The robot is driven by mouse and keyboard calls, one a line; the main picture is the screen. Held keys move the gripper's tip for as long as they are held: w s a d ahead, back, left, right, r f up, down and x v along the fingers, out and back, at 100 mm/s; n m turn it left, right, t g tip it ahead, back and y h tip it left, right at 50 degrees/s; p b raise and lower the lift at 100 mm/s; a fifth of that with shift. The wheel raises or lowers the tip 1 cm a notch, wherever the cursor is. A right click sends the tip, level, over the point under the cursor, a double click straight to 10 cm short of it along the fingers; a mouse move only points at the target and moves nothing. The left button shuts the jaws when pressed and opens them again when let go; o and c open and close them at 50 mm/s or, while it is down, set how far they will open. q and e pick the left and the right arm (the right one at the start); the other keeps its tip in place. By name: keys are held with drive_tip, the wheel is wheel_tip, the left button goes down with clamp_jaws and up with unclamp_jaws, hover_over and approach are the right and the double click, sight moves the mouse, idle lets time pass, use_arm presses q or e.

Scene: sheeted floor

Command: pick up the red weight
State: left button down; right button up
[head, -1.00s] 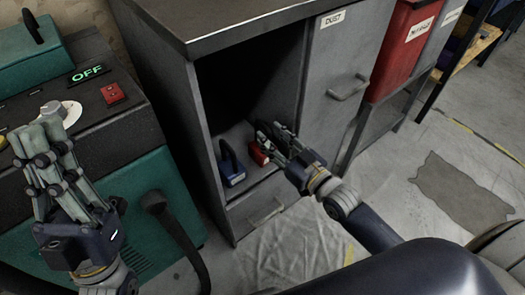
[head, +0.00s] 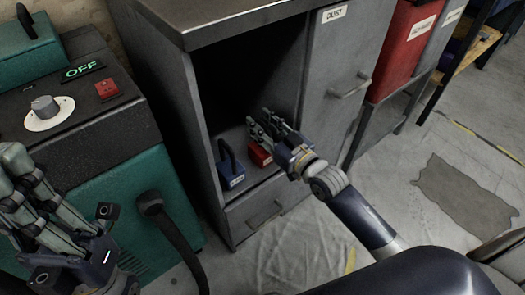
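The red weight (head: 259,154) sits inside the open compartment of the grey cabinet, near its front edge. A blue weight (head: 230,169) with an upright handle stands just left of it. My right gripper (head: 258,124) reaches in from the right, its fingers spread above and behind the red weight. The fingers partly hide the weight's upper part, and I cannot tell whether they touch it. My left gripper (head: 22,178) is at the lower left, fingers apart and empty, in front of the green machine.
The green machine (head: 118,165) with a dial and red switch stands left. Red bin (head: 405,45) is at back right. Sheeted floor is open at right.

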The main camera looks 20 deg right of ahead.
clamp_jaws()
drive_tip(key=shift+w+r, duration=0.1)
drive_tip(key=shift+r, duration=0.2)
